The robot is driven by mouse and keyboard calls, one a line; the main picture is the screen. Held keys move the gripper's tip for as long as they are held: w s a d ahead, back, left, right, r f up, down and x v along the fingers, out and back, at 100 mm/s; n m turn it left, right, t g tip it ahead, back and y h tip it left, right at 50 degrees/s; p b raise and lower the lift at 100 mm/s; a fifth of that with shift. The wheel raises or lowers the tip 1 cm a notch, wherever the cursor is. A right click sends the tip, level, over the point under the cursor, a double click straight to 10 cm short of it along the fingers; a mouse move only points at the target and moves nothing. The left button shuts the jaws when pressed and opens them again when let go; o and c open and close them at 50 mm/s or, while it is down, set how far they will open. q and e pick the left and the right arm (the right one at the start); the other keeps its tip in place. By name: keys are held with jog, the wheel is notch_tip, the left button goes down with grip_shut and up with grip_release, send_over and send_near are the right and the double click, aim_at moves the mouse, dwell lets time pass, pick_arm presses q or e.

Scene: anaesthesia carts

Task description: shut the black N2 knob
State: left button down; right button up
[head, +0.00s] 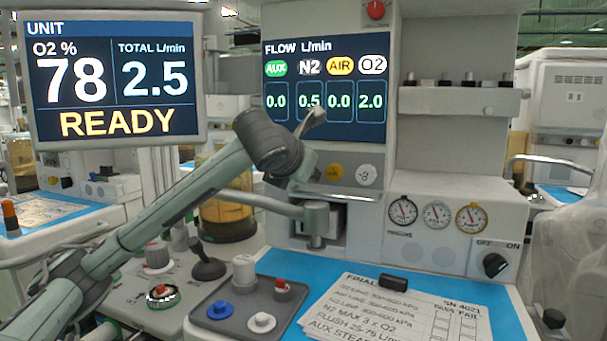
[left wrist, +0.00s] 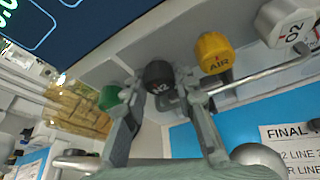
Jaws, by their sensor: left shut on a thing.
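The black N2 knob (left wrist: 158,77) shows in the left wrist view between the two fingers of my left gripper (left wrist: 162,84), which is shut on it. In the head view my left gripper (head: 301,165) is at the knob row below the flow screen and hides the N2 knob. The green knob (left wrist: 110,96) is left of the N2 knob; the yellow AIR knob (left wrist: 215,54) and white O2 knob (left wrist: 285,22) are to its right. The flow screen (head: 325,90) reads AUX 0.0, N2 0.5, AIR 0.0, O2 2.0. My right gripper is not in view.
A metal rail (left wrist: 262,74) runs in front of the knobs. The unit monitor (head: 115,78) reads O2 78 %, total 2.5, READY. Below are a grey tray (head: 275,307) with small parts and a paper checklist (head: 395,312) on the blue worktop. Gauges (head: 437,214) are at the right.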

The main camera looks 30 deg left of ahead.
pick_arm(q)
jog(key=shift+r+m, duration=0.1)
jog(key=shift+m, duration=0.3)
jog(key=shift+y, duration=0.3)
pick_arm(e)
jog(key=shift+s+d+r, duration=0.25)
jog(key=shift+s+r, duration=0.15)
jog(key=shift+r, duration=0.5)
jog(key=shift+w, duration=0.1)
pick_arm(q)
jog(key=c, duration=1.2)
grip_release()
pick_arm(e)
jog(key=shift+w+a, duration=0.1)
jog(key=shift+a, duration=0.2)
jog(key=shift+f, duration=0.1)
